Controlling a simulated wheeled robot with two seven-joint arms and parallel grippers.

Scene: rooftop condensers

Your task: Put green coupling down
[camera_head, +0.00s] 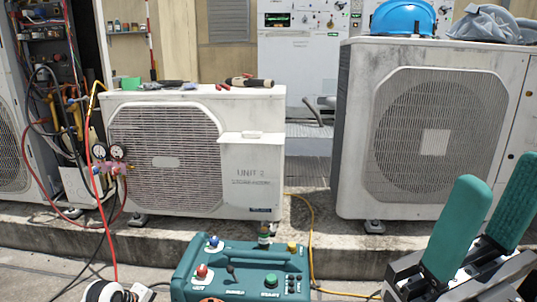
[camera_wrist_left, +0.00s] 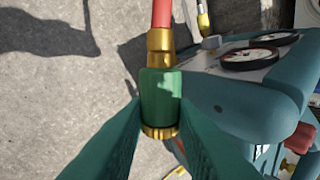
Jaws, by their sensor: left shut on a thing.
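In the left wrist view, the green coupling (camera_wrist_left: 160,92) sits between the two teal fingers of my left gripper (camera_wrist_left: 159,112), which is shut on it. The coupling has a brass collar at each end, and a red hose (camera_wrist_left: 162,14) runs from its upper brass end. It is held over or beside grey paving; its height cannot be told. The left gripper cannot be made out in the head view. My right gripper (camera_head: 500,178) is at the lower right of the head view, its teal fingers apart and nothing between them.
A teal machine (camera_head: 240,268) with knobs stands low in front; it also shows beside the coupling in the left wrist view (camera_wrist_left: 250,100), with round gauges (camera_wrist_left: 250,56). Two condensers (camera_head: 165,160) (camera_head: 430,130) stand on a concrete ledge. Red hose and gauges (camera_head: 108,155) hang at left.

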